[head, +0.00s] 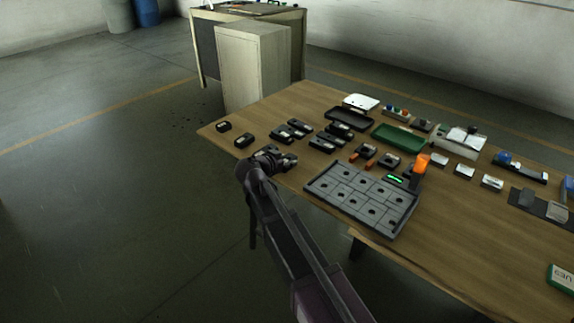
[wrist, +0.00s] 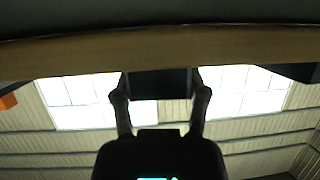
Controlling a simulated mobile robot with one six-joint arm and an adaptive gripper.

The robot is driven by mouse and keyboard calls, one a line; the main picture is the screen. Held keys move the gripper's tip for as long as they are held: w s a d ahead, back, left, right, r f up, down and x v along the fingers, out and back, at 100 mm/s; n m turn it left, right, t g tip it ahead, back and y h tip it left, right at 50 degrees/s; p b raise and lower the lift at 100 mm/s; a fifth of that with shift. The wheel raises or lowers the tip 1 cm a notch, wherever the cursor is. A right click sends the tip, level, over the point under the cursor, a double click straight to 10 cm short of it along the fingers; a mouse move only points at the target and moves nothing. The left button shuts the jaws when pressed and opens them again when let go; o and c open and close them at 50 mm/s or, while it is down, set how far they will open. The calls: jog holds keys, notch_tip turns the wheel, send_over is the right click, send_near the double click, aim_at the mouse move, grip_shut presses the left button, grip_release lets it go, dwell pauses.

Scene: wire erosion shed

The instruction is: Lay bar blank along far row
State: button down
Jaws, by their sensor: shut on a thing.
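My gripper (head: 276,158) is at the near left edge of the wooden table in the head view. In the wrist view my gripper (wrist: 159,92) has a dark block (wrist: 158,83) between its two fingertips and is shut on it. I cannot tell for sure that this block is the bar blank; its full length is hidden. A grey plate (head: 346,213) with two rows of dark round holes lies to the right of my gripper, apart from it. Its holes look empty.
Several small dark blocks (head: 245,139) stand on the table (head: 460,226) beyond my gripper. A green tray (head: 399,137) and a black tray (head: 349,119) lie farther back. The table's front right is mostly bare.

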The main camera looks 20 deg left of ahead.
jog(key=shift+f, duration=0.2)
dwell(0.3)
jog(key=shift+c, duration=0.6)
grip_release()
jog(key=p+v, duration=0.5)
jog(key=v, duration=0.9)
jog(key=shift+w, duration=0.1)
